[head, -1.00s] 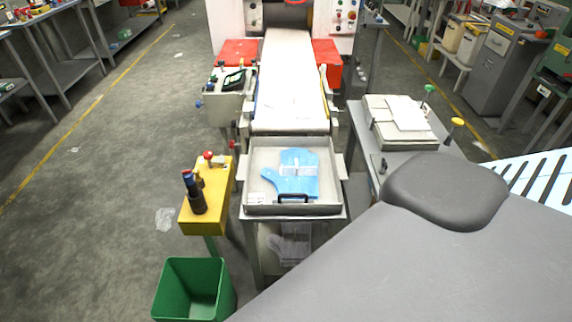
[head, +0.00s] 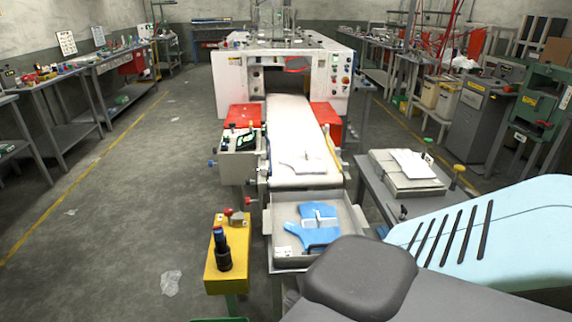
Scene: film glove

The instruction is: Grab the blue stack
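The blue stack (head: 316,234) is a glove-shaped pile with a pale band across it. It lies in a shallow grey metal tray (head: 355,222) at the near end of the machine's conveyor. My own arm, with a dark grey rounded part and a pale blue link, fills the lower right and covers the tray's near right corner. No gripper fingers show in the head view, so neither gripper can be seen relative to the stack.
A white conveyor belt (head: 295,135) runs back to a white machine (head: 228,85), with a small white piece on it. A yellow stand (head: 240,262) is left of the tray. A grey side table (head: 372,188) with a flat box (head: 405,180) is right. Floor at left is mostly clear.

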